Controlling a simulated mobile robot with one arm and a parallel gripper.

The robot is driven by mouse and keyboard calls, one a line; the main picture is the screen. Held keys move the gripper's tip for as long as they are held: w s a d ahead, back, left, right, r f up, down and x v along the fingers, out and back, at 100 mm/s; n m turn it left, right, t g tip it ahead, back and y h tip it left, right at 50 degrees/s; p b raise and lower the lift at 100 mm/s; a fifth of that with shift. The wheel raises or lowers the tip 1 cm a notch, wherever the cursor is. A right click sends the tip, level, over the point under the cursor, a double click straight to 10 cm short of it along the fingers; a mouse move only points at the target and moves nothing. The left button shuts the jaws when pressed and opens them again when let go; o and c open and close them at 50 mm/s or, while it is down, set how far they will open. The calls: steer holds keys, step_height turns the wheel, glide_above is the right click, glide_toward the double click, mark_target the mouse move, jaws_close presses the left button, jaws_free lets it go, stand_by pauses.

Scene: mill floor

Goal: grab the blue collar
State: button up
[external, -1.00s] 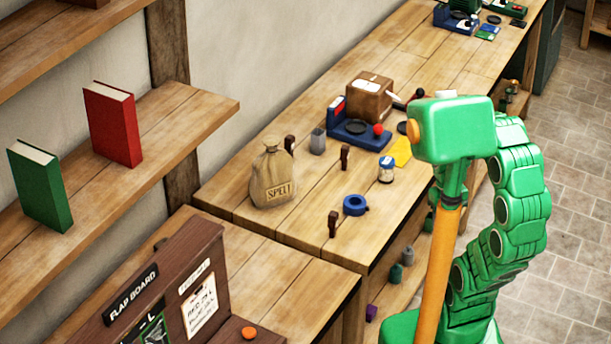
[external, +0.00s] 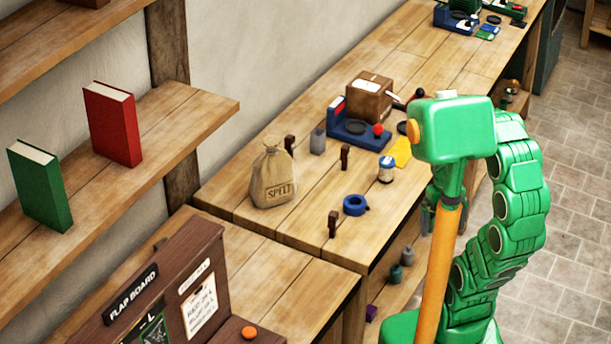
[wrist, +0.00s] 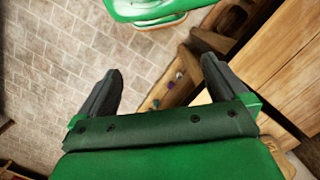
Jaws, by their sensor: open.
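The blue collar (external: 354,205) is a thick blue ring with a small dark tab on its right side. It lies flat on the wooden bench (external: 290,225) near the front edge, in the external view. My gripper (wrist: 160,85) is open and empty in the wrist view, its two dark fingers spread apart over the floor beside the bench. In the external view it shows partly at the bench's front edge (external: 433,205), right of the collar and apart from it, partly behind my orange column. The collar does not show clearly in the wrist view.
A dark wooden peg (external: 333,223) stands just left of the collar, and another (external: 345,156) behind it. A blue-lidded jar (external: 386,169) stands behind right. A SPELT sack (external: 272,178), a grey cup (external: 318,141) and a blue scale (external: 360,136) stand farther back.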

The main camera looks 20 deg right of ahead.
steer(key=w+a+f+m+g+y, duration=0.1)
steer(key=w+a+m+y, duration=0.25)
steer(key=w, duration=0.65)
steer(key=w+a+f+m+y, duration=0.1)
steer(key=w+a+m+y, duration=0.2)
steer(key=w, duration=0.7)
steer(key=w+a+f+m+g+y, duration=0.1)
steer(key=w+m+y, duration=0.3)
steer(key=w, duration=0.5)
steer(key=w+d+f+m+t+y, duration=0.25)
steer(key=w+d+f+m, duration=0.4)
steer(key=w, duration=0.35)
glide_toward(358, 200)
steer(key=shift+a+f+n, duration=0.25)
steer(key=shift+a+n, duration=0.05)
steer(key=shift+a, duration=0.35)
steer(key=shift+x, duration=3.85)
steer(key=shift+f, duration=0.1)
steer(key=c, duration=1.2)
